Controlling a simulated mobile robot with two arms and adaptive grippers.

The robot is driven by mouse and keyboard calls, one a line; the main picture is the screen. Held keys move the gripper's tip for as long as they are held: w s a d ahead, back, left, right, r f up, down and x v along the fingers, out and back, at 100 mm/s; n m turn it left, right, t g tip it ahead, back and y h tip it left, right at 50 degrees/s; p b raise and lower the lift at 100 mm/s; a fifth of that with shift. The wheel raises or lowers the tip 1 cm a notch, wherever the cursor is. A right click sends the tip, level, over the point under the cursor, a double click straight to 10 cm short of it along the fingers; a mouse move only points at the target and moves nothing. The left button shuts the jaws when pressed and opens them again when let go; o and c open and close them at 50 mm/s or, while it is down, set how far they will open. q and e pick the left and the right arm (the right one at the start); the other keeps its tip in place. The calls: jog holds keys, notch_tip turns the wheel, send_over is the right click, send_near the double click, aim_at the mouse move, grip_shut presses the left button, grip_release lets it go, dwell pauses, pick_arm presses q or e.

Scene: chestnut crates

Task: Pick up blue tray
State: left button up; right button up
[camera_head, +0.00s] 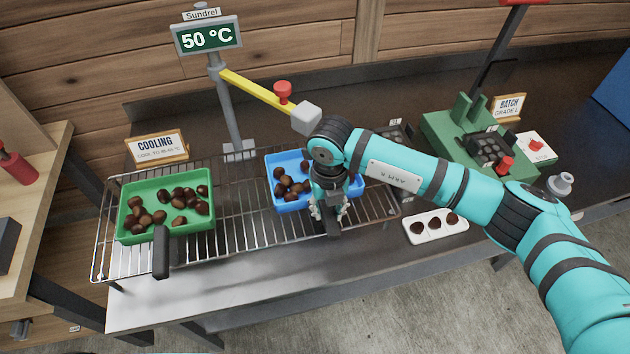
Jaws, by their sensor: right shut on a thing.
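The blue tray (290,205) holds several brown chestnuts and sits on the wire rack, near the middle of the picture. My right gripper (329,213) points down at the tray's front edge and is shut on it, seemingly at a dark handle there. The gripper and wrist hide the middle of the tray and most of the grip. I cannot tell whether the tray is touching the rack or slightly raised. My left gripper is not in view.
A green tray (208,226) of chestnuts with a black handle stands on the rack (237,240) at left. A yellow arm with a red knob (283,92) reaches from the display post (231,110) behind. A white chestnut plate (461,232) and a green machine (440,130) are at right.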

grip_shut()
jog(key=shift+w+r, duration=0.1)
